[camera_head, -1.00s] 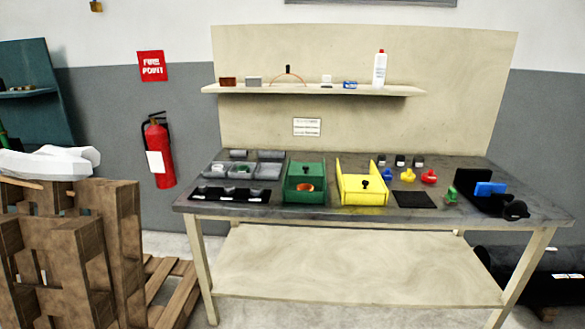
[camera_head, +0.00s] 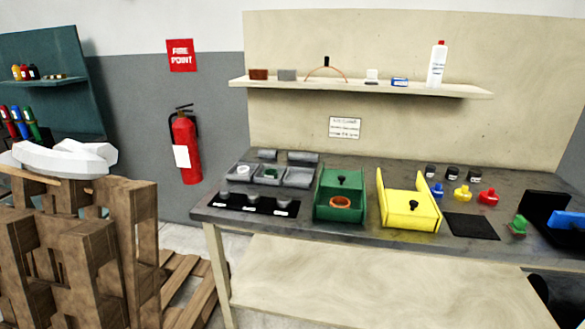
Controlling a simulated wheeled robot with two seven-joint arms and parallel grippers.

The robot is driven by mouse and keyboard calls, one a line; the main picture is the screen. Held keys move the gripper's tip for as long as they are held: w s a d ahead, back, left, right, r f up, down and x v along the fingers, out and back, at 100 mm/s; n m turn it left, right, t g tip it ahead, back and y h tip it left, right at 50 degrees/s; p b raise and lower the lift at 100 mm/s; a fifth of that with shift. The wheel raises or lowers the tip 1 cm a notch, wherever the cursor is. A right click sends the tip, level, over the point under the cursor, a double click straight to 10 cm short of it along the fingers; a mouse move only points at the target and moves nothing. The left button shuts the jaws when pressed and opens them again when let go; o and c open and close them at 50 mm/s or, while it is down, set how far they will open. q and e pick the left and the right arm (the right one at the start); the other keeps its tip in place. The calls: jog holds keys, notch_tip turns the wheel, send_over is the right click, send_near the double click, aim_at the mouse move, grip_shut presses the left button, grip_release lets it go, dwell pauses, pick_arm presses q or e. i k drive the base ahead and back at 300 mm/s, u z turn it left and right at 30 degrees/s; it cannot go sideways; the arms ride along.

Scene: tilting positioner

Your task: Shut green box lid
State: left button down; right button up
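The green box (camera_head: 327,210) stands on the workbench, left of the yellow box. Its front part is open at the top and an orange ring (camera_head: 340,202) shows inside. A green panel with a black knob (camera_head: 341,180), which looks like its lid, covers the rear part. The yellow box (camera_head: 398,218) has a yellow panel with a black knob (camera_head: 413,205) over its front part. Neither of my grippers shows in the head view.
The workbench (camera_head: 470,175) holds grey trays (camera_head: 300,177) and a black strip (camera_head: 257,205) at left. Coloured knobs (camera_head: 463,194) and a black mat (camera_head: 471,226) lie at right. A wooden pallet stack (camera_head: 70,230) stands at left of the bench, near a fire extinguisher (camera_head: 186,150).

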aim_at(331, 178)
jog(key=u, duration=0.15)
jog(key=i, duration=0.8)
jog(key=z, duration=0.6)
jog(key=i, duration=0.45)
jog(key=z, duration=0.45)
